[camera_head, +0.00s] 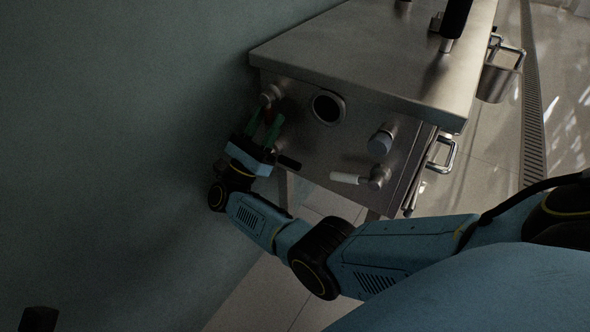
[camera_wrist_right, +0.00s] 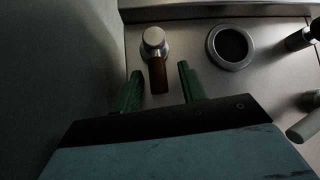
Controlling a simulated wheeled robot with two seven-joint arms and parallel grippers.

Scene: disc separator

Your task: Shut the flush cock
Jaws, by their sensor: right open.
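A metal cock with a brown-red lever (camera_wrist_right: 157,76) sits on the front panel of the steel machine, at the panel's left end. Its round metal body also shows in the head view (camera_head: 270,95). I take it for the flush cock, but no label is readable. My right gripper (camera_head: 268,113) is open, its green fingers pointing at the panel. In the right wrist view the lever hangs down between the fingers, with gaps on both sides. Its lower end comes near the gripper's dark body; contact cannot be told. My left gripper is not in view.
Right of the cock are a round dark port (camera_head: 327,107), a grey-blue knob (camera_head: 381,140) and a white-handled cock (camera_head: 352,179). A black handle (camera_head: 288,162) lies close beside my right gripper. A wall (camera_head: 130,110) stands close on the left. A metal bucket (camera_head: 497,82) hangs far right.

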